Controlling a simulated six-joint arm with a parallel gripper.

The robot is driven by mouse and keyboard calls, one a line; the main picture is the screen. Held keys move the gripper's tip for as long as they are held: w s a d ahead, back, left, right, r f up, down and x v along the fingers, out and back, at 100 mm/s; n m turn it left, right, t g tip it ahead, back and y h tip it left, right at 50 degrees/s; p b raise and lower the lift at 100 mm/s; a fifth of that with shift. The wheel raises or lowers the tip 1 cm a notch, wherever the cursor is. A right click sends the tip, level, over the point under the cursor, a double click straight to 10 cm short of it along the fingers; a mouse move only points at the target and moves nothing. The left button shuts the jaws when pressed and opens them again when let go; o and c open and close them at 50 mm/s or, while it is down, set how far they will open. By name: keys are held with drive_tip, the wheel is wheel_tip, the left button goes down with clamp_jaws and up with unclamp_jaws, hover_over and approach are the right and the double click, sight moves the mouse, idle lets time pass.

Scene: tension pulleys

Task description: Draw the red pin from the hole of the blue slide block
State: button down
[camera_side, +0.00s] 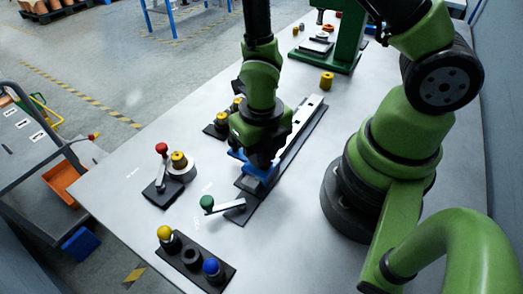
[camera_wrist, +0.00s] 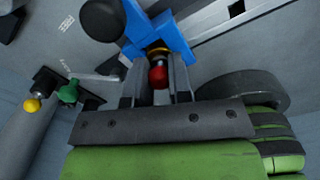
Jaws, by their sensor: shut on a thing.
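The blue slide block (camera_side: 250,168) sits on a dark rail (camera_side: 306,128) under my gripper (camera_side: 262,158) in the side view, where the gripper hides much of it. In the wrist view the blue block (camera_wrist: 176,40) lies just beyond the fingertips. The red pin's round red head (camera_wrist: 158,76) shows between the two fingers of my gripper (camera_wrist: 159,82), with a yellowish ring beyond it. My gripper is shut on the red pin. The pin's shaft and the hole are hidden, so I cannot tell how deep the pin sits.
A lever with a green knob (camera_side: 207,202) stands at the rail's near end. A red-knobbed lever (camera_side: 162,149) stands to the left. A dark plate with yellow and blue knobs (camera_side: 191,257) lies in front. A green stand (camera_side: 349,40) is at the back.

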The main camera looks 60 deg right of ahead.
drive_tip(key=shift+r, duration=1.65)
drive_tip(key=shift+r, duration=0.6)
drive_tip(key=shift+r, duration=0.1)
drive_tip(key=shift+r, duration=1.9)
